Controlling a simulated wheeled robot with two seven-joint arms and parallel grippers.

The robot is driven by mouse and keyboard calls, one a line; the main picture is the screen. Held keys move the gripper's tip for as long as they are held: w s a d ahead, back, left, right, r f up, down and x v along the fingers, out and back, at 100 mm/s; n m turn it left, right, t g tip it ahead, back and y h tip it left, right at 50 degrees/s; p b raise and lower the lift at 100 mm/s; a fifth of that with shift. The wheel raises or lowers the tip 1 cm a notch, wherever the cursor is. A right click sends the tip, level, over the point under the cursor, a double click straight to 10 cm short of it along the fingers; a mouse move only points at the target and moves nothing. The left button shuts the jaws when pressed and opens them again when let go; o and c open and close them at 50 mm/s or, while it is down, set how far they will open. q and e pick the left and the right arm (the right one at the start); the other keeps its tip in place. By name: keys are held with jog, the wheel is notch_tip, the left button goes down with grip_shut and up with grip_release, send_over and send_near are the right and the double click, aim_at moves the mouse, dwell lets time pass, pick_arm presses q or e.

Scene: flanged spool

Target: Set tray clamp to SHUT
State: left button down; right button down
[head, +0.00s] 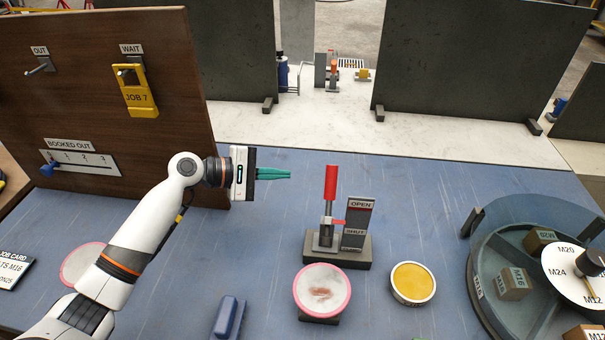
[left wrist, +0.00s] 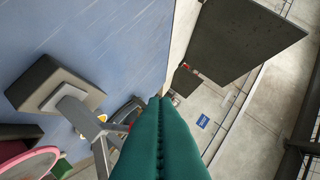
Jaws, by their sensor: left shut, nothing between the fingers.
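The tray clamp stands on a dark base (head: 337,250) in the middle of the blue bench in the head view. Its red handle (head: 330,183) points straight up. A small red pointer at its side lies against the plate marked OPEN above and SHUT below (head: 357,224), between the two words. My left gripper (head: 290,174), with green fingers, is shut and empty. It hovers left of the red handle, near its height, with a gap between them. In the left wrist view the closed fingers (left wrist: 160,105) fill the lower middle. My right gripper is not in view.
A pink-rimmed dish (head: 321,290) stands just in front of the clamp, with a yellow round tin (head: 412,283) to its right. A round tray (head: 485,285) with labelled blocks is at the right. A wooden board (head: 90,100) rises at the left.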

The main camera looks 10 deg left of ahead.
pick_arm(q)
jog(key=d+p, duration=0.5)
jog(key=d, duration=0.4)
jog(key=shift+w+f, duration=0.3)
jog(key=shift+s+r+m+t+b, duration=0.4)
jog(key=shift+m+b, duration=0.1)
jog(key=shift+b, duration=0.1)
jog(key=s+r+m+t+h+b, duration=0.2)
jog(key=s+m+b, duration=0.5)
jog(key=b, duration=0.6)
jog(key=shift+s+r+t+h, duration=0.15)
jog(key=shift+s+t+h, duration=0.3)
jog(key=shift+h, duration=0.35)
